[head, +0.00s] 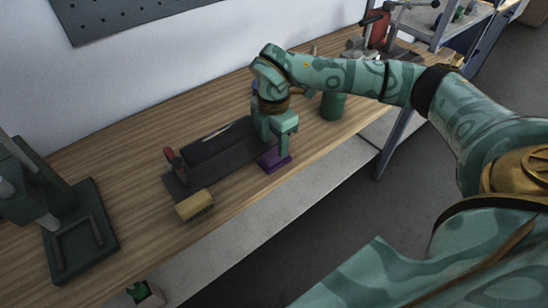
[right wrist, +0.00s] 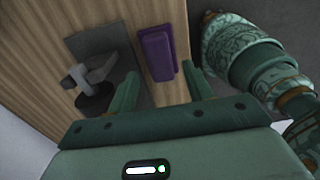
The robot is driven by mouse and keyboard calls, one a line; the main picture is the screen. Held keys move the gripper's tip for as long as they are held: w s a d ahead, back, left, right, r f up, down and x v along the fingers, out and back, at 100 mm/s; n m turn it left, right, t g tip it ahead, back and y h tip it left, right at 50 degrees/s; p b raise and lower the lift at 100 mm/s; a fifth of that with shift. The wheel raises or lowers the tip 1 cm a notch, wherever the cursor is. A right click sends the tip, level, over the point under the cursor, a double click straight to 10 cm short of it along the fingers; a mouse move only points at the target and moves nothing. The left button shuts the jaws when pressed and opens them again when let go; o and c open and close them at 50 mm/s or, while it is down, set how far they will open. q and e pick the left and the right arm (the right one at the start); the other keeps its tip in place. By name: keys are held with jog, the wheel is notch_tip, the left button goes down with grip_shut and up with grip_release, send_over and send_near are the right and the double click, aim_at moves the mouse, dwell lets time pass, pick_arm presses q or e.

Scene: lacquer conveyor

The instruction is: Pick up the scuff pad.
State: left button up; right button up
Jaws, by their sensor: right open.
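The scuff pad looks to be the purple block (head: 275,161) on the wooden bench, near its front edge and beside the dark conveyor. It also shows in the right wrist view (right wrist: 157,53), just beyond the fingers and between their lines. My right gripper (head: 275,143) points down over the purple block, with its fingers apart and nothing seen between them. In the right wrist view the open jaws (right wrist: 161,84) frame the near end of the block. Whether a finger touches it I cannot tell. My left gripper is in neither view.
The dark conveyor (head: 210,156) lies left of the block, with a red-topped part at its left end. A tan block (head: 194,204) sits in front of it. A green can (head: 332,106) stands to the right. A dark green press (head: 80,235) stands far left.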

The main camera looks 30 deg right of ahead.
aim_at(274, 152)
notch_tip(274, 152, down, 5)
jog(key=shift+d+f+b, duration=0.15)
jog(key=shift+f+b, duration=0.05)
jog(key=shift+b, duration=0.55)
jog(key=shift+r, duration=0.1)
jog(key=c, duration=0.6)
jog(key=shift+c, duration=0.2)
jog(key=shift+r+p, duration=0.3)
jog(key=shift+r, duration=0.35)
jog(key=s+a+r+p, duration=0.3)
jog(key=s+a+r, duration=0.4)
jog(key=s+r, duration=0.4)
jog(key=shift+s+a+r, duration=0.35)
jog(key=shift+s+r, duration=0.05)
jog(key=shift+s, duration=0.05)
